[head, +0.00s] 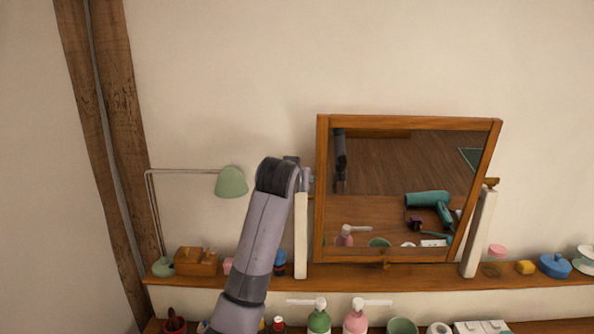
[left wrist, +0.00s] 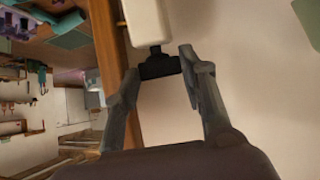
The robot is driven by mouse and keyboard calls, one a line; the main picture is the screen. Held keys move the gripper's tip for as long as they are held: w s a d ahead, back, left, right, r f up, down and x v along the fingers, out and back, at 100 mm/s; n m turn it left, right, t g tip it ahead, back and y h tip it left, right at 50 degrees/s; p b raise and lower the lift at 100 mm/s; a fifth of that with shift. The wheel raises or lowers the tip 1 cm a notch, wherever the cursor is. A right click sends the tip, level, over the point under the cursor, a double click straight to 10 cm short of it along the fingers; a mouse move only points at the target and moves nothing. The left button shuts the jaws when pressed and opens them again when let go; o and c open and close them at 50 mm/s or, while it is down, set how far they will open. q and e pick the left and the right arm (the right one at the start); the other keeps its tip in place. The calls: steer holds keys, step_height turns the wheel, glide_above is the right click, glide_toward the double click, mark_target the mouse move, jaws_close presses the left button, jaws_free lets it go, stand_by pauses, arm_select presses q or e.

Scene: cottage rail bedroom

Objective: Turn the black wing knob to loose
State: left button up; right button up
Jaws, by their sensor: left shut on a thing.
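The black wing knob (left wrist: 158,67) sits on the side of a white post (left wrist: 147,22) in the left wrist view. My left gripper (left wrist: 160,64) is shut on it, one finger on each side. In the head view my left arm reaches up to the top of the left white post (head: 301,235), beside the wood-framed mirror (head: 321,190). There my wrist hides most of the gripper and the knob. The mirror is tilted between its two posts. My right gripper is not in view.
The wall above is clear.

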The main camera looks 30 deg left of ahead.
arm_select(q)
steer(key=shift+w+d+n+g+y+p, duration=0.1)
steer(key=shift+n+g+y+p, duration=0.4)
steer(key=shift+n+y, duration=0.45)
steer(key=o, duration=0.8)
steer(key=shift+y, duration=0.25)
steer(key=o, duration=0.4)
steer(key=shift+c, duration=0.2)
steer(key=shift+s+d, duration=0.1)
steer(key=shift+s, duration=0.1)
